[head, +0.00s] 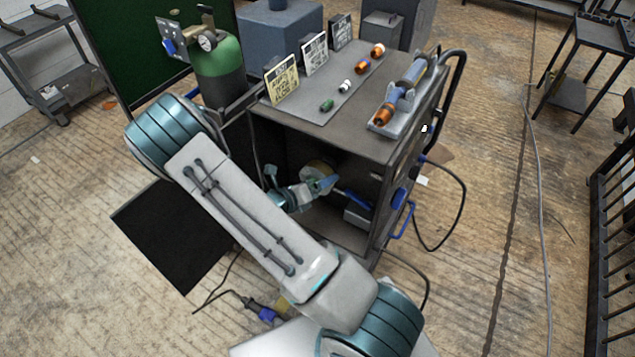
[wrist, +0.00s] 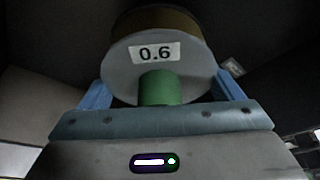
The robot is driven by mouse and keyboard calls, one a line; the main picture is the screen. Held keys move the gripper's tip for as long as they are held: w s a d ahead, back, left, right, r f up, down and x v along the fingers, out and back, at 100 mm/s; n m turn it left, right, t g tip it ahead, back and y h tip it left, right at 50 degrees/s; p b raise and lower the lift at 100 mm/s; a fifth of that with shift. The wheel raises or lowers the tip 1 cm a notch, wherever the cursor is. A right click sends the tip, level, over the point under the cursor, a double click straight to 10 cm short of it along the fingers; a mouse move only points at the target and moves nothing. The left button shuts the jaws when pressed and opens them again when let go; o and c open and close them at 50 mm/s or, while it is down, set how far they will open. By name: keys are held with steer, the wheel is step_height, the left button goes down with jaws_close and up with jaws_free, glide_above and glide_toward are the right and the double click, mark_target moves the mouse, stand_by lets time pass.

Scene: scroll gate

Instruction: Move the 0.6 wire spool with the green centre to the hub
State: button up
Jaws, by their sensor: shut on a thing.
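The 0.6 wire spool (wrist: 190,62) has a grey flange with a white "0.6" label and a green centre (wrist: 158,88) facing the wrist camera. My gripper (wrist: 163,92) is shut on the spool, with one blue finger at each side of it. In the head view, my gripper (head: 325,187) is inside the open dark bay of the cart (head: 350,235). A pale tan part of the spool (head: 318,168) shows just behind the fingers. I cannot make out the hub; the bay is dark and my arm covers part of it.
The bay's walls and top surround my gripper closely. On the cart top stand several label cards (head: 315,52), small coloured parts (head: 344,87) and a tray with a torch-like tool (head: 388,112). A green cylinder (head: 218,72) stands left. Cables hang at the cart's right side.

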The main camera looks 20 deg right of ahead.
steer(key=shift+w+d+r+p, duration=0.1)
steer(key=shift+w+d+p, duration=0.05)
steer(key=shift+w+d, duration=0.35)
steer(key=shift+w+d+p, duration=0.15)
steer(key=shift+w+d, duration=0.1)
steer(key=shift+d, duration=0.35)
stand_by(2.2)
steer(key=o, duration=1.2)
steer(key=shift+s, duration=0.1)
steer(key=shift+a, duration=0.15)
steer(key=v, duration=1.3)
steer(key=shift+s+a+b, duration=0.1)
steer(key=shift+a+b, duration=0.2)
steer(key=shift+b, duration=0.05)
